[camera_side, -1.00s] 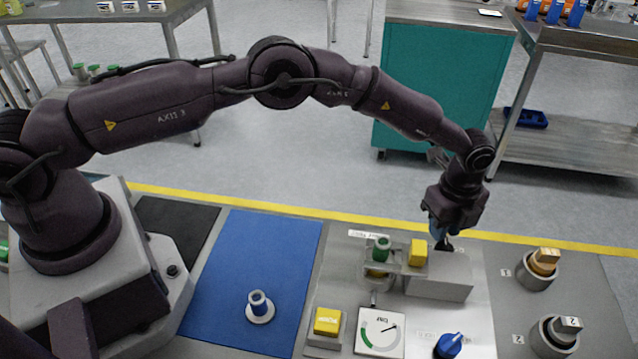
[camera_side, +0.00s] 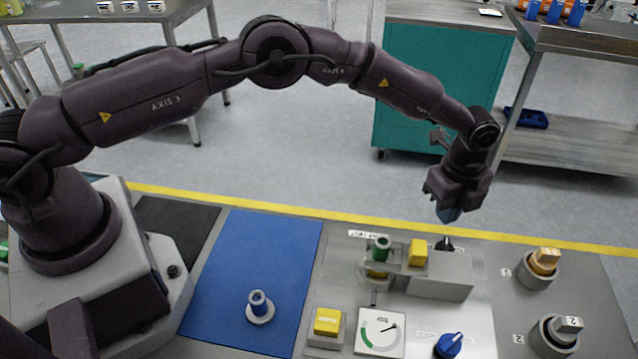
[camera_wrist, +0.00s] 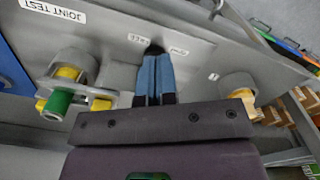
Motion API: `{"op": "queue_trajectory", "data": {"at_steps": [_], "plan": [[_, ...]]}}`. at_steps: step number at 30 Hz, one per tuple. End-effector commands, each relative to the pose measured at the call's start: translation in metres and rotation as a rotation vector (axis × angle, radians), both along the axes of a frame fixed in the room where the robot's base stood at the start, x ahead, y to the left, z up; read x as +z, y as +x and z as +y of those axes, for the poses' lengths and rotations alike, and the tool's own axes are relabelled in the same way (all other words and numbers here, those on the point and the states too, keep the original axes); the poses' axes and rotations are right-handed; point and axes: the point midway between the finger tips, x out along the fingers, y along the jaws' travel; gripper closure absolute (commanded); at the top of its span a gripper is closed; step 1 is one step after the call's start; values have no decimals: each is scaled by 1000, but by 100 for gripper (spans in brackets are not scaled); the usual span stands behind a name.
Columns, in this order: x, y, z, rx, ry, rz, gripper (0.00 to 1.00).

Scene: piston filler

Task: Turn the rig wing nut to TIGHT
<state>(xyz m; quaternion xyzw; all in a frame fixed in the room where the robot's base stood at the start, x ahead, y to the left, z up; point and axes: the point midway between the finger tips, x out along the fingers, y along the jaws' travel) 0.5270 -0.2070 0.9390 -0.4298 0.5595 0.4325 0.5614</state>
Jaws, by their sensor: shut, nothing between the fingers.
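The wing nut looks like a small black piece (camera_side: 445,244) at the back of the grey panel, behind the grey metal block. Its wings are too small to read clearly. In the wrist view the black piece (camera_wrist: 154,49) shows just past my fingertips, between two small printed labels that I cannot read surely. My gripper (camera_side: 449,216) hangs above the nut with a visible gap and does not touch it. In the wrist view its blue fingers (camera_wrist: 157,62) are together, with nothing between them.
Left of the nut stand a green-and-yellow fitting (camera_side: 381,250) and a yellow block (camera_side: 418,252). The grey metal block (camera_side: 440,287) is in front. A gauge (camera_side: 372,345), yellow button (camera_side: 327,320) and blue knob (camera_side: 449,345) lie nearer. A wooden-topped knob (camera_side: 543,262) stands right.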

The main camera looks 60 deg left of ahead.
Motion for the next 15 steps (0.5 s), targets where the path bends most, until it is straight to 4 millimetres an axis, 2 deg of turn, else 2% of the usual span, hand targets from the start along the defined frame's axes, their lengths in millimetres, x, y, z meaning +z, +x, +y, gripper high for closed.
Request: {"op": "queue_trajectory", "data": {"at_steps": [5,15], "plan": [[16,0,-1,-1,-2,1,100],[19,1,-1,1,-4,-1,100]]}}
